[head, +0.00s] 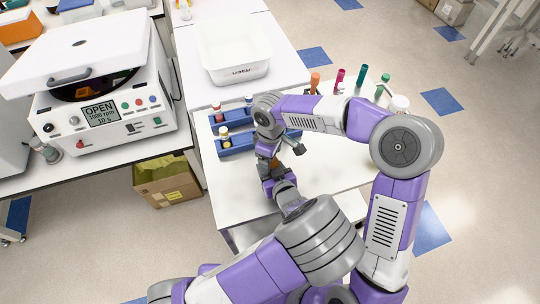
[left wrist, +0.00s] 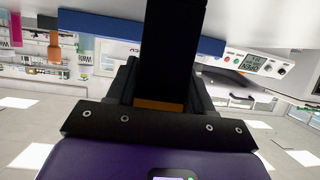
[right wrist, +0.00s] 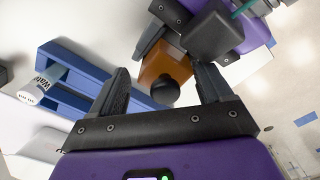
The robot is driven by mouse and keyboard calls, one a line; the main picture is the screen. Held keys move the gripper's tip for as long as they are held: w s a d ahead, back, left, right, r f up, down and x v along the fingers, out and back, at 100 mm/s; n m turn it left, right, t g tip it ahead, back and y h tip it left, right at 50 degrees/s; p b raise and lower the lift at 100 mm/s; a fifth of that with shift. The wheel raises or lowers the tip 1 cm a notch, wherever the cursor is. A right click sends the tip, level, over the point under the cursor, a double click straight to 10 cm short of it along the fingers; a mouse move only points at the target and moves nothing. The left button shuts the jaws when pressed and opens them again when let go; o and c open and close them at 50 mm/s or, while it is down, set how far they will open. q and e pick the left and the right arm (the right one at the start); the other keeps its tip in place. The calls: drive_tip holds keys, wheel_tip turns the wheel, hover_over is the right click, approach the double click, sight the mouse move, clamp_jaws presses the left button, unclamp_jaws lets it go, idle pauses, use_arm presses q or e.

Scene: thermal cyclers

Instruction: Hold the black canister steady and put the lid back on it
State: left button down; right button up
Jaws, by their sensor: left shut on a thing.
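My left gripper (head: 273,174) points at my right gripper (head: 267,147) over the table. In the left wrist view a dark column (left wrist: 172,45) crosses between the left fingers, with an orange-brown band (left wrist: 160,104) near the palm. My left gripper is shut on what I take for the black canister. In the right wrist view an orange-brown block (right wrist: 160,62) with a black rounded end (right wrist: 165,89) shows at the left gripper. My right fingers (right wrist: 163,72) stand wide apart on either side of it, with gaps. I cannot clearly separate canister from lid; much is hidden.
Blue racks (head: 237,143) with small bottles stand just left of the grippers. A white bin (head: 233,72) is at the back. Several coloured tubes (head: 361,73) stand behind my right arm. A white centrifuge (head: 100,85) is on the left bench. The table's front left is clear.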

use_arm(q)
drive_tip(key=shift+w+r, duration=0.15)
use_arm(e)
drive_tip(key=shift+s+a+f, duration=0.1)
drive_tip(key=shift+s+f, duration=0.05)
drive_tip(key=shift+s, duration=0.3)
wheel_tip(320, 180, up, 12)
drive_tip(key=shift+w+r, duration=0.2)
drive_tip(key=shift+w, duration=0.1)
use_arm(q)
drive_tip(key=shift+c, duration=1.8)
unclamp_jaws()
drive_tip(key=p+v, duration=0.1)
drive_tip(key=v, duration=0.6)
drive_tip(key=shift+s, duration=0.35)
use_arm(e)
drive_tip(key=shift+r, duration=0.75)
use_arm(q)
drive_tip(key=shift+d, duration=0.1)
